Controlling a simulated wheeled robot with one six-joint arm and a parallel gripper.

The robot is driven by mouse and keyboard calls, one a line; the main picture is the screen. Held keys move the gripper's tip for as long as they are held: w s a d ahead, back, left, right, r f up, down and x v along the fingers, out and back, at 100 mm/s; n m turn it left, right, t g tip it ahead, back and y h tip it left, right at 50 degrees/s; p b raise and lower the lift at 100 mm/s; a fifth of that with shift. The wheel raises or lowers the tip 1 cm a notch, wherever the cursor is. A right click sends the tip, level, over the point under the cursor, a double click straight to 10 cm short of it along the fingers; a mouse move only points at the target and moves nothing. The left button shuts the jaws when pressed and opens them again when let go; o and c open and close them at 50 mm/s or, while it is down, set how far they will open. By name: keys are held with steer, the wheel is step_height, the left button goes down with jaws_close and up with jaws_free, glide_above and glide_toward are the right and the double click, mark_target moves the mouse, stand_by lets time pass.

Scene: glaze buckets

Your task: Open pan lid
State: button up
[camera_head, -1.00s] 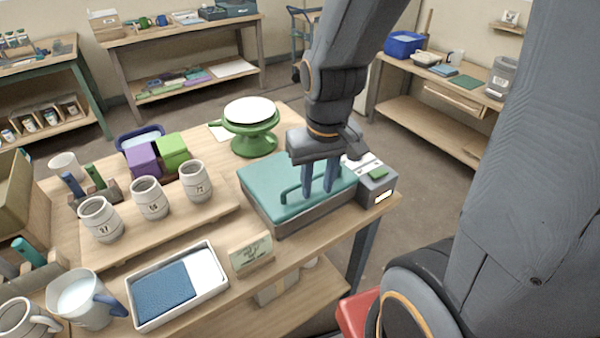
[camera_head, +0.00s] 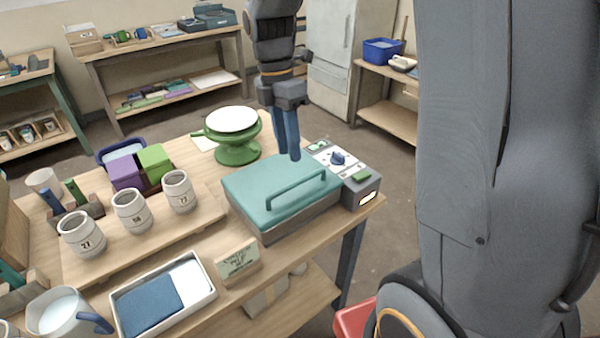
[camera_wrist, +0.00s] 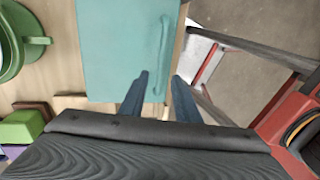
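The pan (camera_head: 300,219) is a grey box with a flat teal lid (camera_head: 250,188) that lies shut on it, on the workbench. A teal bar handle (camera_head: 296,188) stands on the lid. My gripper (camera_head: 290,156) points down with its blue fingers above and behind the handle in the head view, apart from it. In the wrist view the two fingers (camera_wrist: 160,77) are spread, and the handle (camera_wrist: 164,55) shows between their lines, with nothing held. The inside of the pan is hidden.
A control box (camera_head: 362,188) with a dial and green button adjoins the pan's right side. A green banding wheel (camera_head: 237,152) stands behind left. Numbered cups (camera_head: 131,211), a small sign (camera_head: 237,259) and a white tray (camera_head: 163,292) are left and in front.

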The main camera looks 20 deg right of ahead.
steer(key=p, duration=0.2)
glide_above(293, 192)
steer(key=shift+f, duration=3.8)
jaws_close()
